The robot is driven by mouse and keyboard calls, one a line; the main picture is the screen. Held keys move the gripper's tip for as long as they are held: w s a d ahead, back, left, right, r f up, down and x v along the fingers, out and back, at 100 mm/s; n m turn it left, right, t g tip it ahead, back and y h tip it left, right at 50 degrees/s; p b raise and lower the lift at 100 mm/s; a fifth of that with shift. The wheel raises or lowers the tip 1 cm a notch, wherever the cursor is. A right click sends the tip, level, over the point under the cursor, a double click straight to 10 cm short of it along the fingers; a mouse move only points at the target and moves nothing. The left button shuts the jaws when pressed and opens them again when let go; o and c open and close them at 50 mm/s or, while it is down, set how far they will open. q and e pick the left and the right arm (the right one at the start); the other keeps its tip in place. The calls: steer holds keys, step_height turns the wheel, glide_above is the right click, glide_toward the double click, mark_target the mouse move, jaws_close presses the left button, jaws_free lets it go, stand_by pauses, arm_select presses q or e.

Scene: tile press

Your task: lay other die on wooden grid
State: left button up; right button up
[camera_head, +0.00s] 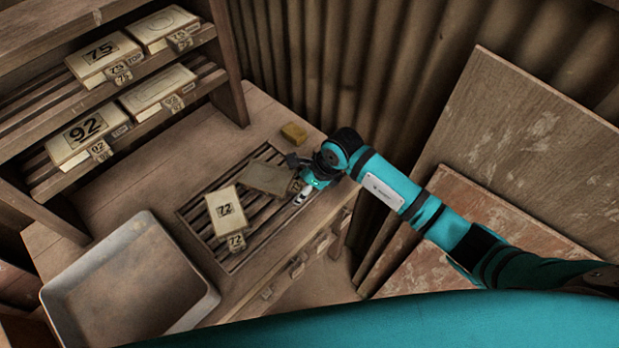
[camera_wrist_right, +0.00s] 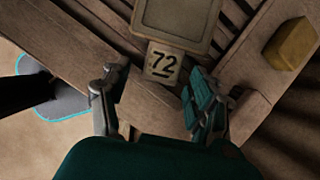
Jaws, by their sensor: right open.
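The wooden grid (camera_head: 250,237) is a slatted rack set in the bench top. A pale die (camera_head: 222,208) marked 72 lies on its left part, with a 72 tag toward the front. A darker grey-brown die (camera_head: 268,178) lies over the grid's far right part; in the right wrist view this die (camera_wrist_right: 175,18) shows a raised rim and slats beside it. My right gripper (camera_head: 299,182) is at its tag end. My left gripper is not in view.
A yellow-brown block (camera_head: 294,133) sits on the bench behind the grid, near my right gripper. A shelf (camera_head: 40,120) at left holds several numbered dies. An empty metal tray (camera_head: 130,285) stands front left. Large boards (camera_head: 540,150) lean at right against a corrugated wall.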

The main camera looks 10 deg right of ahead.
steer(key=shift+r+p, duration=0.35)
steer(key=shift+r, duration=0.4)
steer(key=b+v, duration=0.3)
steer(key=v, duration=0.8)
steer(key=shift+d+b, duration=0.2)
steer(key=shift+b, duration=0.1)
steer(key=shift+s+a+r, duration=0.1)
steer(key=shift+s+r, duration=0.05)
steer(key=shift+s, duration=0.05)
